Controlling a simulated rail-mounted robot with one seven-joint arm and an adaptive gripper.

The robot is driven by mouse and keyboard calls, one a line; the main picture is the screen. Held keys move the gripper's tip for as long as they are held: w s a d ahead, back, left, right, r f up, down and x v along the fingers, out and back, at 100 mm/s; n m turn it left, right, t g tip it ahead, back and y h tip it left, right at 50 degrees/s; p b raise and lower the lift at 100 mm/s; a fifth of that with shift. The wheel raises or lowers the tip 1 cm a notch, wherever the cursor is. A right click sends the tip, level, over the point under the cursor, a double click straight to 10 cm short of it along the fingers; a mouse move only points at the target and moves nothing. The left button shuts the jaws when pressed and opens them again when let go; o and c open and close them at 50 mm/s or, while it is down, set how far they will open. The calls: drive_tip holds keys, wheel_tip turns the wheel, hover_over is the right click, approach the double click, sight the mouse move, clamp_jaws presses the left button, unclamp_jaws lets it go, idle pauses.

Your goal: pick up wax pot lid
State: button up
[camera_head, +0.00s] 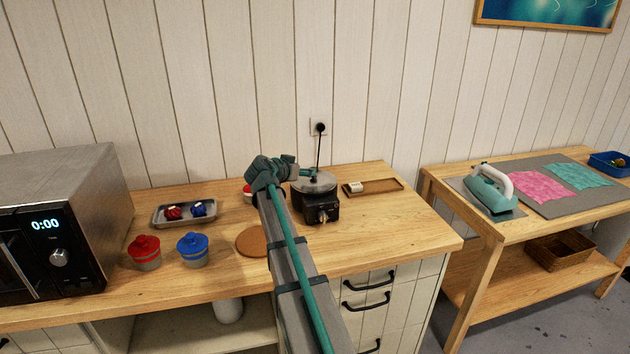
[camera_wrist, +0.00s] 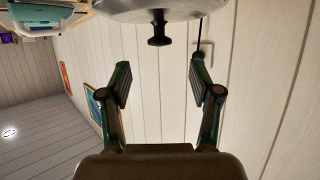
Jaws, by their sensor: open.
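The wax pot (camera_head: 312,212) is a small black appliance on the wooden counter, with its grey lid (camera_head: 319,184) on top. In the wrist view the lid (camera_wrist: 190,8) is a pale disc at the top edge, with a dark knob (camera_wrist: 158,29) standing out from its middle. My gripper (camera_wrist: 165,80) is open and empty. Its two fingers are spread to either side of the knob's line, and the knob lies beyond the fingertips, apart from them. In the head view my arm end is just left of the lid, and its fingers are hard to make out.
A wooden tray (camera_head: 384,188) with a small white block lies right of the pot. A cord rises behind the pot to a wall socket (camera_head: 318,128).

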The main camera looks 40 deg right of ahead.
drive_tip(key=p+x, duration=0.3)
drive_tip(key=x, duration=0.5)
drive_tip(key=shift+d, duration=0.1)
drive_tip(key=shift+c, duration=0.2)
clamp_jaws()
drive_tip(key=shift+r, duration=0.2)
